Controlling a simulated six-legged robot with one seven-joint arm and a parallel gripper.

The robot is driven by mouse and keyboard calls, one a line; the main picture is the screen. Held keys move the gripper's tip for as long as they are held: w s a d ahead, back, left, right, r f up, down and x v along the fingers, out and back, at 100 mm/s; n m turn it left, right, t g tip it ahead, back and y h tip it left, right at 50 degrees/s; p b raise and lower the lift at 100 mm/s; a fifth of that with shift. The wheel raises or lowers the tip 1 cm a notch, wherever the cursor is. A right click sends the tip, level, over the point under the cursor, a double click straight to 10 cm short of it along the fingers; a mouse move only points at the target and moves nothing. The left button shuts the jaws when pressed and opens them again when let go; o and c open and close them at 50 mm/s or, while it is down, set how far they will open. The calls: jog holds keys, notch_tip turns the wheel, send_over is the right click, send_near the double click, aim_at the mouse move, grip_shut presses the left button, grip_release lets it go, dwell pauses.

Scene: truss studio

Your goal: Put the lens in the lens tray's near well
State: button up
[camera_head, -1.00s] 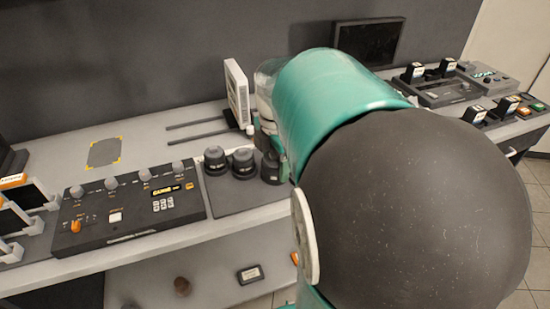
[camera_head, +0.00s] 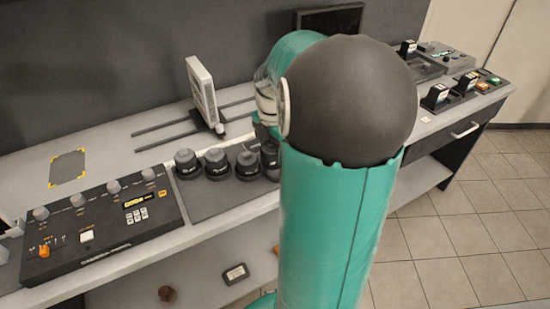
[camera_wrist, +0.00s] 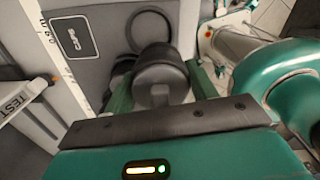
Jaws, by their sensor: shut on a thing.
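In the wrist view my gripper (camera_wrist: 160,92) is shut on a dark, round lens (camera_wrist: 160,72), one finger on each side. A dark ring (camera_wrist: 150,28) lies on the grey surface just beyond it, and another dark round piece is partly hidden at the held lens's left. In the head view the dark grey tray surface (camera_head: 212,204) carries three dark lenses, the left (camera_head: 187,163), middle (camera_head: 216,163) and right (camera_head: 247,166). My gripper is at their right end, largely hidden by my arm. I cannot tell whether the held lens touches the tray.
A control panel (camera_head: 98,225) with knobs stands left of the tray. A white upright panel (camera_head: 202,92) and dark rails (camera_head: 165,140) are behind. A small labelled box (camera_head: 235,273) lies on the lower shelf. In the wrist view a CAPS label (camera_wrist: 70,38) shows.

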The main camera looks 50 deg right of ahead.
jog(key=d+f, duration=0.1)
jog(key=f, duration=0.1)
jog(key=d+f, duration=0.1)
jog(key=shift+w+d+f, duration=0.15)
jog(key=shift+w+d, duration=0.15)
jog(key=shift+d, duration=0.05)
jog(key=shift+d+f, duration=0.15)
jog(key=shift+f, duration=1.5)
jog(key=shift+f, duration=0.1)
jog(key=o, duration=1.5)
jog(key=shift+f, duration=0.1)
notch_tip(320, 180, up, 12)
jog(key=shift+r, duration=0.2)
jog(key=s+a+r+m+t, duration=0.1)
jog(key=a+m, duration=0.4)
jog(key=a, duration=0.5)
jog(key=s+a+r+m+t, duration=0.2)
jog(key=s+a+m, duration=0.2)
jog(key=a, duration=0.7)
jog(key=s+a+r+m+t, duration=0.1)
jog(key=s+a+m+t, duration=0.1)
jog(key=a+m, duration=0.5)
jog(key=s+a, duration=0.1)
jog(key=a, duration=0.2)
jog(key=shift+s+a+r+m+t, duration=0.2)
jog(key=shift+s+a+m+t, duration=0.1)
jog(key=shift+m, duration=0.1)
